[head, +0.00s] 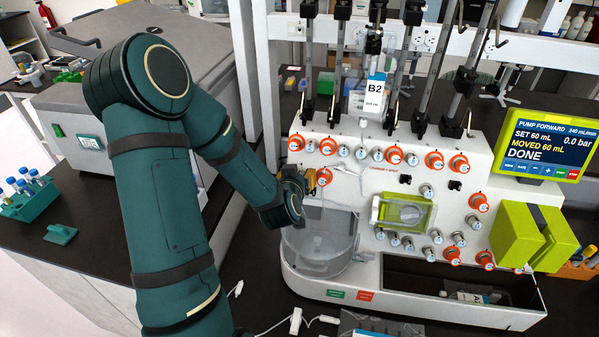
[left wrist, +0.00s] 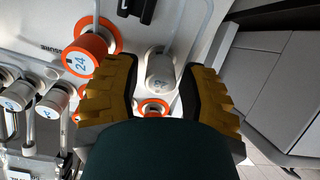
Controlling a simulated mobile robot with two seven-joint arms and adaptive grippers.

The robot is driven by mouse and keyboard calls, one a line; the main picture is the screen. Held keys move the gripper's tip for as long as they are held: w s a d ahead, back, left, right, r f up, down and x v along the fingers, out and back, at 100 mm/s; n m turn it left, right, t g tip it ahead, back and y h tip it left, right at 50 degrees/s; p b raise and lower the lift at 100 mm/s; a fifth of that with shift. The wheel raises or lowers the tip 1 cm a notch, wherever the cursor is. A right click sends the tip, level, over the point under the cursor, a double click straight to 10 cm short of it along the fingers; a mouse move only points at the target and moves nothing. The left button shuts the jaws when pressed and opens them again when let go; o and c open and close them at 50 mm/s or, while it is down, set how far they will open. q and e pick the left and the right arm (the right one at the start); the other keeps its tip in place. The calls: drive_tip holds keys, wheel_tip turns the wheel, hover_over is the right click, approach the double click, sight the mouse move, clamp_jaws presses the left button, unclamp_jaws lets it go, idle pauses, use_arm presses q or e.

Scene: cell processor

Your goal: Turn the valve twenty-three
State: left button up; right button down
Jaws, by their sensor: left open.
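A grey valve knob (left wrist: 160,72) sits between the fingers of my left gripper (left wrist: 160,88) in the left wrist view. Its label appears to read 23, though it is partly blurred. The fingers stand on either side of it with small gaps. An orange-ringed knob marked 24 (left wrist: 83,56) is just left of the left finger. In the head view, my left gripper (head: 309,182) is at the left edge of the white machine's panel (head: 345,205), and the grey knob cannot be made out behind it. My right gripper is not in view.
Several other orange and grey knobs cover the panel. A clear bowl (head: 318,248) is below my left gripper. A bag marked B2 (head: 375,95) hangs above the machine. A screen (head: 543,138) at right reads PUMP FORWARD, SET 60 mL, MOVED 60 mL, DONE.

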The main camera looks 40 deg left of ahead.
use_arm(q)
drive_tip(key=shift+o, duration=0.2)
clamp_jaws()
